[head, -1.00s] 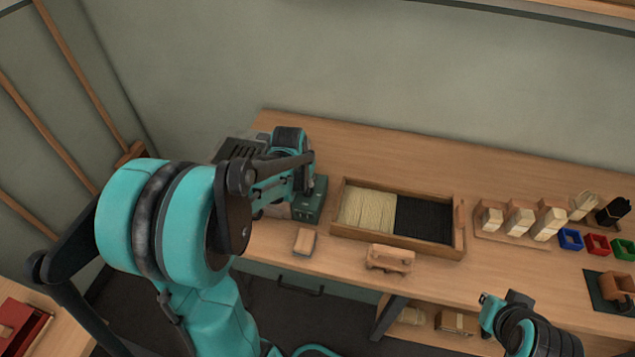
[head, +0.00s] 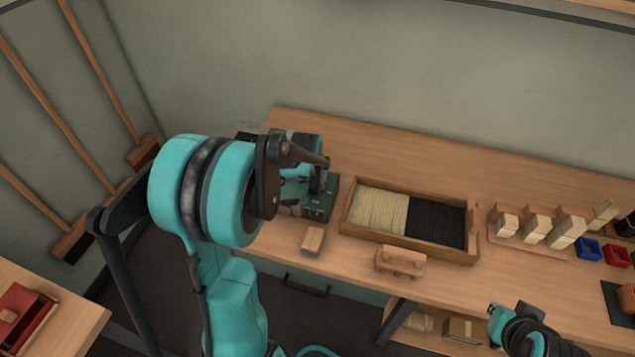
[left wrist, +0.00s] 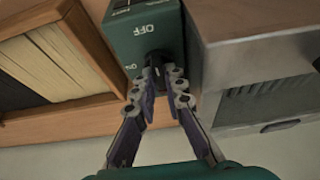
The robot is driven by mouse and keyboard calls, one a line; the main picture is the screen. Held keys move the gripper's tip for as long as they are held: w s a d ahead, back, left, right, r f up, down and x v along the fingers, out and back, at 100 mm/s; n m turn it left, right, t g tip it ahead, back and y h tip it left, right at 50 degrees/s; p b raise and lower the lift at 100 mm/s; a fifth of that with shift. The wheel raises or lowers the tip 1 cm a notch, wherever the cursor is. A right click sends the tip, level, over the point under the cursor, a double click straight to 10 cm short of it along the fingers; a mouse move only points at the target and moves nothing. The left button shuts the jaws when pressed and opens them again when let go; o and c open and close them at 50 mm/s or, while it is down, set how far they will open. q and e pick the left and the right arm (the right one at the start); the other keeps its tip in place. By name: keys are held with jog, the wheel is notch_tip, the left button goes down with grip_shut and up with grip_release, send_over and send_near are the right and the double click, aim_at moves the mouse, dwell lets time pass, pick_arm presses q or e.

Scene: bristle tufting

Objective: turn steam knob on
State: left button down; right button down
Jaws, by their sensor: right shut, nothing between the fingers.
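The steam knob (left wrist: 156,58) is small and black, on a dark green box (left wrist: 138,28) marked OFF and ON in the left wrist view. My left gripper (left wrist: 163,74) has its two fingertips close together on either side of the knob and looks shut on it; the fingers partly hide it. In the head view the green box (head: 319,203) stands at the left of the bench, partly hidden by my left arm. My right gripper (head: 493,309) is at the lower right of the head view, in front of the bench, shut and empty.
A wooden tray (head: 475,232) of pale and black bristles stands right of the green box. A small wooden block (head: 313,239) and a wooden piece (head: 400,262) lie near the front edge. A grey metal unit (left wrist: 235,65) adjoins the box.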

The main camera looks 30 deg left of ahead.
pick_arm(q)
jog(key=n, duration=0.2)
jog(key=n+y, duration=0.1)
jog(key=n, duration=0.1)
jog(key=shift+w+d+y, duration=0.1)
jog(key=shift+d+y, duration=0.05)
jog(key=shift+y, duration=0.15)
jog(key=n+g, duration=0.1)
jog(key=n, duration=0.1)
jog(key=n+g+y, duration=0.1)
jog(key=n, duration=0.2)
jog(key=shift+w, duration=0.1)
jog(key=n+g, duration=0.1)
jog(key=n, duration=0.1)
jog(key=n+y, duration=0.1)
jog(key=n, duration=0.2)
jog(key=shift+w+d+g, duration=0.1)
jog(key=shift+w+g, duration=0.05)
jog(key=shift+g, duration=0.25)
jog(key=shift+n+g, duration=0.7)
jog(key=shift+n, duration=1.2)
jog(key=c, duration=1.9)
grip_release()
jog(key=shift+o, duration=0.2)
